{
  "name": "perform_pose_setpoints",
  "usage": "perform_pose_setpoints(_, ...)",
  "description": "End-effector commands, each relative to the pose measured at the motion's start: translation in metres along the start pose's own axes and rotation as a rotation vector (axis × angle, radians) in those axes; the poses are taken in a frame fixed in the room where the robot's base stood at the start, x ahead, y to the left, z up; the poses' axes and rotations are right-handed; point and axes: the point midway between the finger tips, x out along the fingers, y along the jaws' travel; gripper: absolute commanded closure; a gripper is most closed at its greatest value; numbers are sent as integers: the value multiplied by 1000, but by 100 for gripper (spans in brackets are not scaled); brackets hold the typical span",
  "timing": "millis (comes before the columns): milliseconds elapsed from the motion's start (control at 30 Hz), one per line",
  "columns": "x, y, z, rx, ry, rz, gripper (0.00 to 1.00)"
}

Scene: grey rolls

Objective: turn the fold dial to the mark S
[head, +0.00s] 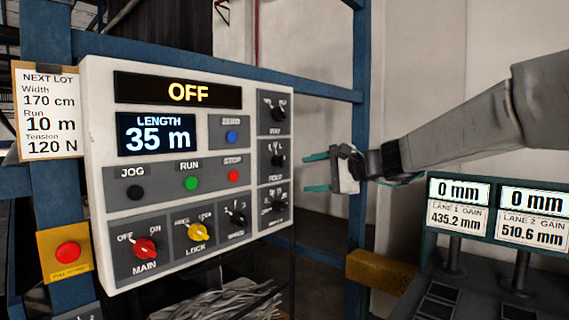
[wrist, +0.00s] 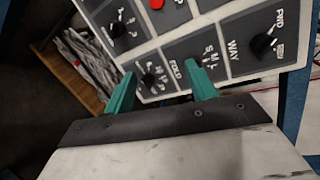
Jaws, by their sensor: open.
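The fold dial (head: 278,160) is the black knob in the middle of the panel's right column, with letters above it. Its pointer is too small to read. In the wrist view the S and M letters show beside the FOLD label, and my right-hand finger hides most or all of the knob. My gripper (head: 305,173) is open and empty, its teal fingers pointing at the panel from the right, apart from the knob. In the wrist view the gap of my gripper (wrist: 160,69) lines up nearer the dial below fold (wrist: 150,80).
The WAY dial (head: 278,113) sits above the fold dial and another dial (head: 279,208) below. The panel (head: 245,85) also bears buttons and the MAIN (head: 145,248) and LOCK (head: 198,231) knobs. A blue post (head: 358,200) stands behind my gripper. Two gain displays (head: 458,205) are at right.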

Motion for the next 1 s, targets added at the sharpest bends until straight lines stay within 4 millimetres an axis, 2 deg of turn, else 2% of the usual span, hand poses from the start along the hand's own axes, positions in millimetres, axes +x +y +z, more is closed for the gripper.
perform_pose_setpoints(33, 20, -10, -19, 63, 7, -58, 44)
perform_pose_setpoints(100, 39, -24, -38, 137, 17, -132, 44)
perform_pose_setpoints(200, 56, -37, -60, 215, 28, -207, 44)
perform_pose_setpoints(300, 65, -43, -71, 257, 36, -247, 44)
perform_pose_setpoints(467, 82, -48, -75, 272, 35, -260, 44)
perform_pose_setpoints(800, 131, -61, -78, 268, 36, -259, 44)
perform_pose_setpoints(1000, 141, -64, -79, 270, 37, -259, 44)
